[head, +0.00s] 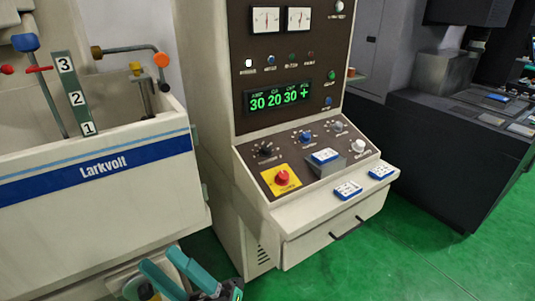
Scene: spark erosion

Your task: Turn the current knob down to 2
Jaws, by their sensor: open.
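The sloped control panel (298,165) of the cream cabinet carries several knobs. A black knob (266,150) sits at its left, with a blue knob (306,137), a grey knob (337,127) and a white knob (358,146) to the right. Their labels and pointer settings are too small to read surely, so I cannot confirm which is the current knob. The green display (278,97) above reads 30, 20, 30 and a plus; the first column looks headed AMP. My gripper (164,258), with teal fingers apart, is low at the left, empty and away from the knobs.
A red stop button (283,178) on a yellow plate sits below the black knob. A Larkvolt tank (95,185) stands left, a dark machine (455,150) right. Green floor is open at the front right.

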